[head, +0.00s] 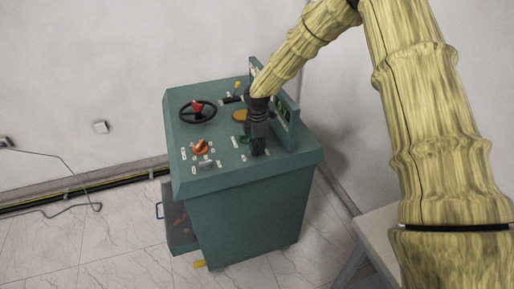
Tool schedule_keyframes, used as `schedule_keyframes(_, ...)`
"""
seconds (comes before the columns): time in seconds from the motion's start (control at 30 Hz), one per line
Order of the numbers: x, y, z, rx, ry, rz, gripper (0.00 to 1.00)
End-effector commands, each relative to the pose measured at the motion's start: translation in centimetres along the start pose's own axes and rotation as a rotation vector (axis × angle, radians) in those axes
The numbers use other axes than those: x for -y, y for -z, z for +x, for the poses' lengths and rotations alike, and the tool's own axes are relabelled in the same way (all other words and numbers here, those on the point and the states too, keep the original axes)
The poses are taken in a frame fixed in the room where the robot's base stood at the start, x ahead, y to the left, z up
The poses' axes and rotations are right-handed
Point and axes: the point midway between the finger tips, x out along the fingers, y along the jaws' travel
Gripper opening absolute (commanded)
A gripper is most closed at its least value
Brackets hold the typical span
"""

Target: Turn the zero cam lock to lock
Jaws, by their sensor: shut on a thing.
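A teal control cabinet (246,215) stands on the floor with several controls on its sloped top. My gripper (257,150) is dark and points down onto the front right part of that top. It is shut on a small control there, which looks to be the zero cam lock; the fingers hide it, so its turn position cannot be told. A small green part (244,140) shows just left of the fingers.
Left of my gripper are an orange knob (200,147), a grey knob (206,165) and a black handwheel (198,111) with a red centre. A raised panel (285,113) stands close behind on the right. A pale table (382,240) is at lower right.

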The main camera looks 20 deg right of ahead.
Motion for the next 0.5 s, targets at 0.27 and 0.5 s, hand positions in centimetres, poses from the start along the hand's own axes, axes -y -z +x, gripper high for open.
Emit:
schedule_keyframes(0.27,-0.14,-0.06,-0.13,0.001,-0.003,0.000,0.16)
schedule_keyframes(0.5,-0.07,-0.04,-0.07,0.000,-0.002,0.000,0.34)
